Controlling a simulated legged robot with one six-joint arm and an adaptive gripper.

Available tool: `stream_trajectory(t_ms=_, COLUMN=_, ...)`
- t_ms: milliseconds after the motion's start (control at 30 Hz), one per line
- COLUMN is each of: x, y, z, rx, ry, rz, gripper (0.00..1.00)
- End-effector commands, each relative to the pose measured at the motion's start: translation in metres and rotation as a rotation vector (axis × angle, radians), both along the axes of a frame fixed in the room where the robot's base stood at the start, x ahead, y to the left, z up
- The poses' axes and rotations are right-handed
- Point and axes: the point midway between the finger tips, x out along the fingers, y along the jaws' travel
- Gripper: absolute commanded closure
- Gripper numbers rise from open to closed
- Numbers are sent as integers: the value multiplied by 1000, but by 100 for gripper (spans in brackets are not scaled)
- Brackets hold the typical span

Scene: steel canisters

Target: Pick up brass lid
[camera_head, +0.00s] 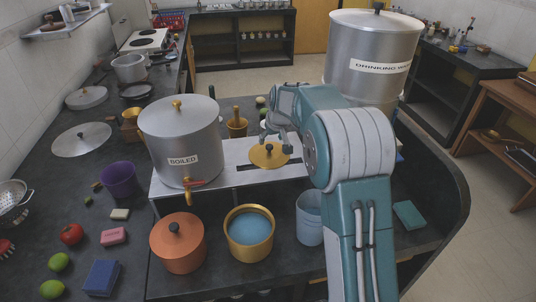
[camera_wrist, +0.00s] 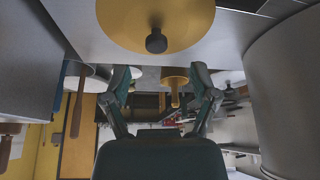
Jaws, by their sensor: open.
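The brass lid (camera_head: 258,157) is a round golden disc with a dark knob. It lies knob-up on the pale raised shelf (camera_head: 222,172) between the two steel canisters. In the wrist view the lid (camera_wrist: 190,18) fills the top middle, its dark knob pointing down in the picture. My gripper (camera_wrist: 164,74) is open and empty, with its two teal fingers spread apart on either side of the knob's line, apart from it. In the head view my gripper (camera_head: 279,140) is just above the lid, partly blocked by my own arm.
The BOILED canister (camera_head: 180,130) stands left of the lid. The DRINKING WATER canister (camera_head: 372,50) stands right, behind my arm. In front are a copper pot (camera_head: 178,252), a brass pot (camera_head: 249,254) with blue contents and a pale blue cup (camera_head: 309,222).

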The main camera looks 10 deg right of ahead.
Motion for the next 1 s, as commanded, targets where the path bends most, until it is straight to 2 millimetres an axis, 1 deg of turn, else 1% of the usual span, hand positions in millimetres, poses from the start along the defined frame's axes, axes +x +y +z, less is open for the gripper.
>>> stream_trajectory(t_ms=33, x=3, y=0, z=-8, rx=0, ry=2, rz=-1, gripper=24)
stream_trajectory(t_ms=267, x=11, y=4, z=-25, rx=-2, ry=2, rz=-1, gripper=24)
stream_trajectory(t_ms=400, x=21, y=4, z=-46, rx=-3, ry=2, rz=0, gripper=24)
stream_trajectory(t_ms=500, x=26, y=5, z=-57, rx=-3, ry=2, rz=0, gripper=24)
stream_trajectory(t_ms=600, x=29, y=5, z=-62, rx=-2, ry=0, rz=0, gripper=24)
stream_trajectory(t_ms=800, x=29, y=5, z=-62, rx=-2, ry=-1, rz=-1, gripper=24)
stream_trajectory(t_ms=833, x=29, y=5, z=-62, rx=-2, ry=-1, rz=-1, gripper=28)
stream_trajectory(t_ms=867, x=29, y=5, z=-62, rx=-2, ry=-1, rz=-1, gripper=42)
stream_trajectory(t_ms=900, x=29, y=5, z=-62, rx=-2, ry=-2, rz=-1, gripper=59)
stream_trajectory(t_ms=1000, x=29, y=5, z=-63, rx=-3, ry=-1, rz=-1, gripper=100)
